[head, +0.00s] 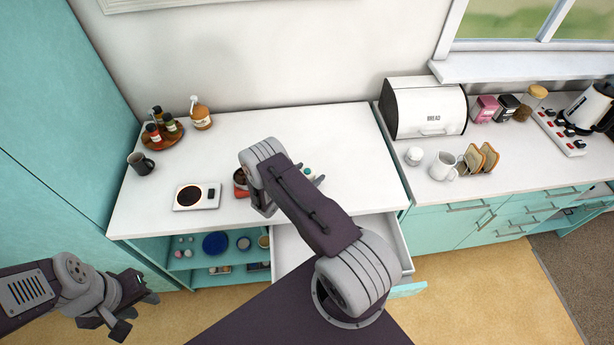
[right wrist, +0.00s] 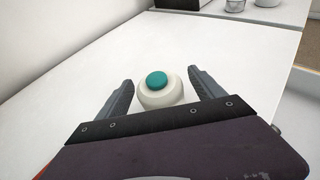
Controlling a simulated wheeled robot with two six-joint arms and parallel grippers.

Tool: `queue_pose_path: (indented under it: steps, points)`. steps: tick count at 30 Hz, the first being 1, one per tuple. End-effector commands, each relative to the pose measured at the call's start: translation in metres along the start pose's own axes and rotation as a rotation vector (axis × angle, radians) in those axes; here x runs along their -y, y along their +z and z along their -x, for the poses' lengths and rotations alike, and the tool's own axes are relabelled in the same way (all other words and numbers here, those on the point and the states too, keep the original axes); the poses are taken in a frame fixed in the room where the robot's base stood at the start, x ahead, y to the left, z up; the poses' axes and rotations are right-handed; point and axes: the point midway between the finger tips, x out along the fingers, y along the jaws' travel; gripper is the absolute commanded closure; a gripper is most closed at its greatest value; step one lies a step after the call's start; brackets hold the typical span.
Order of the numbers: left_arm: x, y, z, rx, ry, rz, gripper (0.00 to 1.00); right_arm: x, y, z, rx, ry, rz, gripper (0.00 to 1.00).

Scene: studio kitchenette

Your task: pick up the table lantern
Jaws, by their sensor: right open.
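The object taken for the table lantern is small, round and cream with a teal top. It stands upright on the white counter in the right wrist view (right wrist: 158,92). In the head view only its teal top and a bit of its side (head: 308,173) show beside my right forearm. My right gripper (right wrist: 162,80) is open, with one finger on either side of the lantern's near part and nothing clamped. In the head view the right gripper is mostly hidden by its arm. My left gripper (head: 137,314) is open and empty, low at the left, away from the counter.
A red item (head: 240,184) stands left of my right arm, near a white scale (head: 211,196). A dark mug (head: 140,164), a bottle (head: 200,116) and a spice tray stand further left. A drawer (head: 292,248) is open below the counter. The counter's right end is clear.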

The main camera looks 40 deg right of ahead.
Motion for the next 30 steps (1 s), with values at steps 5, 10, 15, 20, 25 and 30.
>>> queue_pose_path:
  steps: [5,10,15,20,25,30]
  points:
    - [0.0,-0.001,0.006,0.0,0.0,0.0,0.64,0.0,0.001,-0.019,0.0,-0.002,0.0,0.22]
    - [0.0,-0.001,0.005,0.0,0.0,0.0,0.64,0.0,0.0,-0.02,0.0,0.0,0.0,0.22]
    - [0.0,-0.001,0.005,0.0,0.0,0.0,0.64,0.0,0.0,-0.019,0.0,0.0,0.0,0.64]
    - [0.0,-0.001,0.005,0.0,0.0,0.0,0.64,0.0,0.001,-0.019,0.001,0.0,0.0,1.0]
    - [0.0,-0.001,0.005,0.0,0.0,0.0,0.64,0.0,0.001,-0.019,0.001,0.0,0.0,1.0]
    - [0.0,0.0,0.002,0.0,0.0,0.0,0.64,-0.001,0.008,-0.017,0.001,0.0,-0.001,1.0]
